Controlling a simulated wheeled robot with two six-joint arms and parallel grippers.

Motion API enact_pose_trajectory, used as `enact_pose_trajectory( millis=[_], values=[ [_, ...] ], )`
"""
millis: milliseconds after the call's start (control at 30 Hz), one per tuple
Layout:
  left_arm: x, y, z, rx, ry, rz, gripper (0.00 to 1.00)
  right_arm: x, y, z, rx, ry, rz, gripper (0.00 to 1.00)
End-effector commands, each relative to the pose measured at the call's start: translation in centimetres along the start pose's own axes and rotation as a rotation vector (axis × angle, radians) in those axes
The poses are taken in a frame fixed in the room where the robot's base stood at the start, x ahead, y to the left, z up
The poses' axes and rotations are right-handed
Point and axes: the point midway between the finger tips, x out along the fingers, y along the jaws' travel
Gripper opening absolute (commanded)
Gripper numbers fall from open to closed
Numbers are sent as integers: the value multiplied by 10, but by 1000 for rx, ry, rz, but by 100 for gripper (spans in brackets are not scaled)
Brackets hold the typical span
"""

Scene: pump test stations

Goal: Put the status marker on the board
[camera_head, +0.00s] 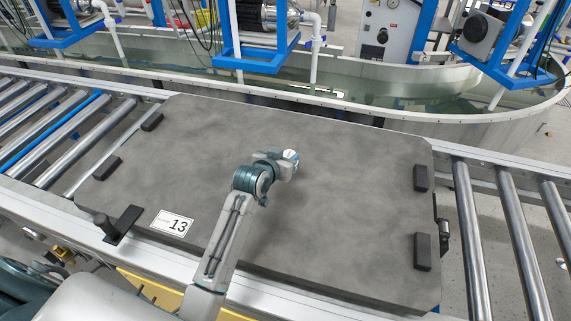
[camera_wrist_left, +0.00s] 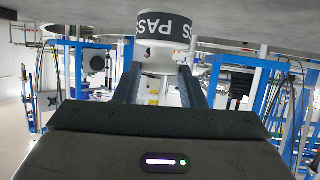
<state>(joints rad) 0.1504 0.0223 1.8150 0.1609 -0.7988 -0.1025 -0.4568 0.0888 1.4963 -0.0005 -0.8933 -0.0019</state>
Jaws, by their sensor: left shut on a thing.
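The status marker (camera_wrist_left: 158,40) is a white round piece with a dark band reading "PASS". It shows between the two fingers of my left gripper (camera_wrist_left: 160,75) in the wrist view. My left gripper (camera_head: 281,165) is shut on it, over the middle of the board in the head view. Only a small pale part of the marker (camera_head: 291,156) shows there. The board (camera_head: 350,190) is a large grey slab with a white "13" label (camera_head: 172,223). I cannot tell whether the marker touches the board. My right gripper is not in view.
The board lies on a roller conveyor (camera_head: 75,130). Black blocks (camera_head: 421,250) sit near its left and right ends, and a black bracket (camera_head: 122,223) stands at its front left corner. A water tank (camera_head: 330,98) with blue pump frames (camera_head: 250,55) runs behind. Most of the board is bare.

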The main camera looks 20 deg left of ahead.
Motion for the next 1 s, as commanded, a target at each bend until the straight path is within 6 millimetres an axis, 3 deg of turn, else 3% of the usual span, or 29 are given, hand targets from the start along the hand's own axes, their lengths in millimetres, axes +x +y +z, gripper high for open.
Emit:
enact_pose_trajectory(
  millis=[300,600,633,733,1000],
  values=[
    [13,-1,32,-1,-1,0,13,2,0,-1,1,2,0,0],
    [14,-1,34,-1,-1,0,13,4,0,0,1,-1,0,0],
    [14,-1,35,-1,-1,0,38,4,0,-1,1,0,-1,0],
    [14,-1,34,-1,-1,0,58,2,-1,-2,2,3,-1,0],
    [14,-2,34,-1,0,0,58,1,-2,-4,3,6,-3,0]
  ],
)
